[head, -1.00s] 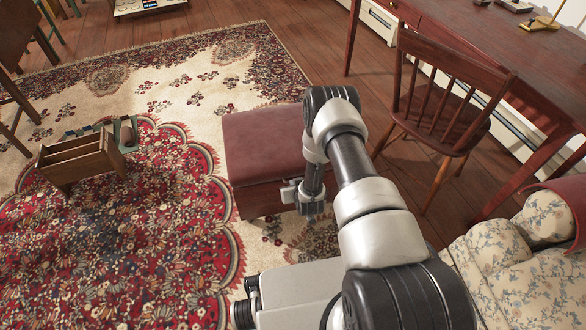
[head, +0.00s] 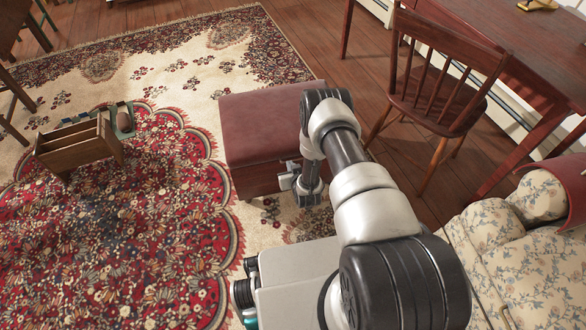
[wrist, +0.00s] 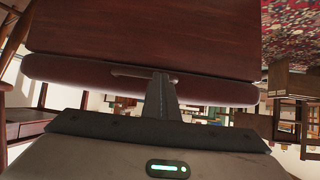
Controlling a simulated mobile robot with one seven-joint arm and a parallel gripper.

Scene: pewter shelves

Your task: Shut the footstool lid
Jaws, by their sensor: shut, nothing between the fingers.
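The footstool has a padded dark red lid (head: 262,125) over a reddish-brown wooden body (head: 255,182). In the head view the lid lies flat on the body, with no clear gap showing. My gripper (head: 286,178) is low at the footstool's near right side, partly hidden by my arm. In the wrist view the picture is turned over, with the wooden body (wrist: 150,30) above and the lid's padded edge (wrist: 70,72) below it. The shut, empty gripper (wrist: 162,78) points at the lid's edge. I cannot tell whether it touches.
A wooden chair (head: 445,90) and a desk (head: 540,60) stand to the right. A floral armchair (head: 500,235) is at the lower right. A small wooden rack (head: 75,148) stands on the patterned rug (head: 130,240) to the left. The rug between is clear.

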